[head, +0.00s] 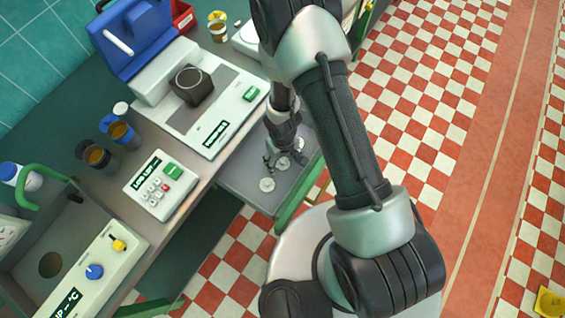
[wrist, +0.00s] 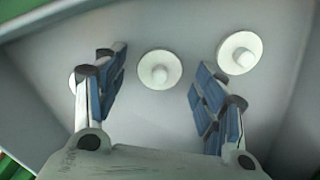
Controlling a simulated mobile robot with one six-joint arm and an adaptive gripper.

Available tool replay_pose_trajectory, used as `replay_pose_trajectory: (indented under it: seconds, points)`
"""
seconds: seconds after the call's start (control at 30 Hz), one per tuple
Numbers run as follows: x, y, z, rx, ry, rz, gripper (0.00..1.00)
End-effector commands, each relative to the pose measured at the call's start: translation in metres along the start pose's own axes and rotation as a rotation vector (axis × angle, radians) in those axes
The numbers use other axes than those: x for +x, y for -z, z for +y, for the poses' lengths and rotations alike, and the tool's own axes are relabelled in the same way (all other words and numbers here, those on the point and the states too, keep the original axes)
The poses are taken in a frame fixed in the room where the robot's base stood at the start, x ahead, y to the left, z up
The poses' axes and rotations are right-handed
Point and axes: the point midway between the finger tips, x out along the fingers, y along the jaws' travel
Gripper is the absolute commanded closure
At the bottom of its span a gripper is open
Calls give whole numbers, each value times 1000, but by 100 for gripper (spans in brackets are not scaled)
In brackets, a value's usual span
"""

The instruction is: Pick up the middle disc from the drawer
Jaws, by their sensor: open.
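The open grey drawer (head: 238,181) holds three pale round discs with raised centre knobs, spread in a row. In the wrist view the middle disc (wrist: 160,70) lies between my two spread fingers and a little beyond them. The right disc (wrist: 239,52) lies beyond the right finger. The left disc (wrist: 73,80) is partly hidden behind the left finger. My gripper (wrist: 156,82) is open and empty, with blue-grey finger pads. In the head view my gripper (head: 271,161) points down over the drawer. Its height above the middle disc is hard to tell.
The drawer walls surround the discs. Beside it, the counter carries a white scale (head: 200,112) with a dark block, a keypad box (head: 160,186), cups (head: 119,131) and a blue case (head: 135,35). Red-and-white checkered floor lies to the right.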

Motion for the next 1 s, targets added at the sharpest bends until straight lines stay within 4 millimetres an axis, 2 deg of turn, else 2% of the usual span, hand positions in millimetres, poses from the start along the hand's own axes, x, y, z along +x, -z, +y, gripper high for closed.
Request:
replay_pose_trajectory:
  seconds: [0.07,0.5,0.67,1.0]
  points:
    - [0,0,0,0,0,0,42]
    - [0,0,0,0,0,0,71]
    - [0,0,0,0,0,0,73]
    - [1,-1,0,0,0,-2,97]
